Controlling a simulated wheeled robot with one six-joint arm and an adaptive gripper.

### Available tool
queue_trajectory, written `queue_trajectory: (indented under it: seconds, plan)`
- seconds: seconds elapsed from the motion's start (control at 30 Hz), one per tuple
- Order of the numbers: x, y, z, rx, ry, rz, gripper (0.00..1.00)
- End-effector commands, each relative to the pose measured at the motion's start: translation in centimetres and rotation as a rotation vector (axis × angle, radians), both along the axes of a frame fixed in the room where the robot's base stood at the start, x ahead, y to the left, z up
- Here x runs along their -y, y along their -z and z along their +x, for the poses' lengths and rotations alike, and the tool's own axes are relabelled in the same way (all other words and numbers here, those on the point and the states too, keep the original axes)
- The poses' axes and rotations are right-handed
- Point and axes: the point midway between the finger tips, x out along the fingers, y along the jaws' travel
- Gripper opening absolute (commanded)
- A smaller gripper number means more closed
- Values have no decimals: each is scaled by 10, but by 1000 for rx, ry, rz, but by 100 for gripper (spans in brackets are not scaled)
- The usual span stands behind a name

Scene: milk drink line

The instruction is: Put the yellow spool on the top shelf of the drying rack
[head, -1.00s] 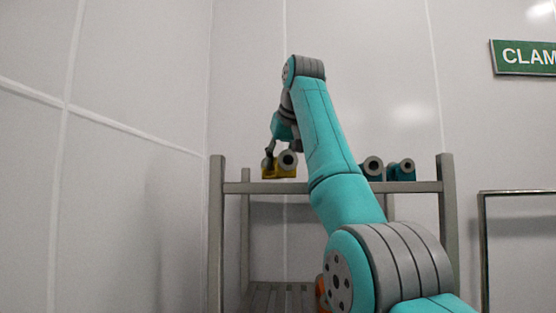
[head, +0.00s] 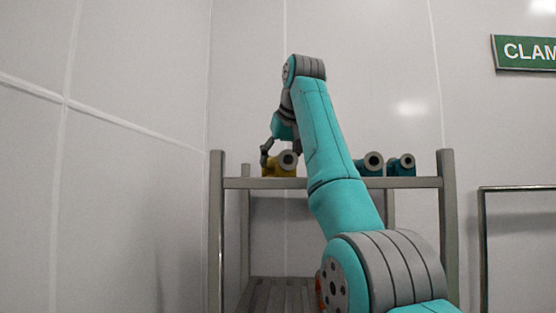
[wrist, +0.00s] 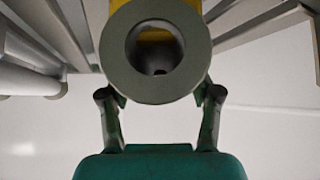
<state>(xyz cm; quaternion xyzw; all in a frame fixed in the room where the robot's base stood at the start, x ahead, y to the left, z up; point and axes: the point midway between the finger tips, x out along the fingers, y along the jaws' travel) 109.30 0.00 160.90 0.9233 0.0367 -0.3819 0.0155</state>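The yellow spool (head: 280,165), with a grey ringed end, sits upright at the left part of the top shelf (head: 238,183) of the grey drying rack (head: 447,205). It appears to rest on the shelf. My gripper (head: 268,158) is around it from above, its visible finger spread out to the left. In the wrist view the spool's grey round end (wrist: 112,58) fills the upper middle, with a little yellow behind it. The fingers of my gripper (wrist: 158,95) stand apart on either side of that end. Their tips are partly hidden behind it.
Two teal spools (head: 372,166) (head: 401,166) stand on the top shelf to the right, partly behind my arm. A slatted lower shelf (head: 275,290) shows below, with an orange thing (head: 319,290) mostly hidden by my arm. A wall stands close on the left.

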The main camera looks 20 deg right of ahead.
Motion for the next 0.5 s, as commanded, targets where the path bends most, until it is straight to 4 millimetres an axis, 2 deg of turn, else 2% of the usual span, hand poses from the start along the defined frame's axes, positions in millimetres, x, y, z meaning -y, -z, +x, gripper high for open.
queue_trajectory:
  seconds: [0.23,0.5]
  plan:
    - [0,-3,-3,-1,0,0,63]
    - [3,-31,-31,2,0,0,63]
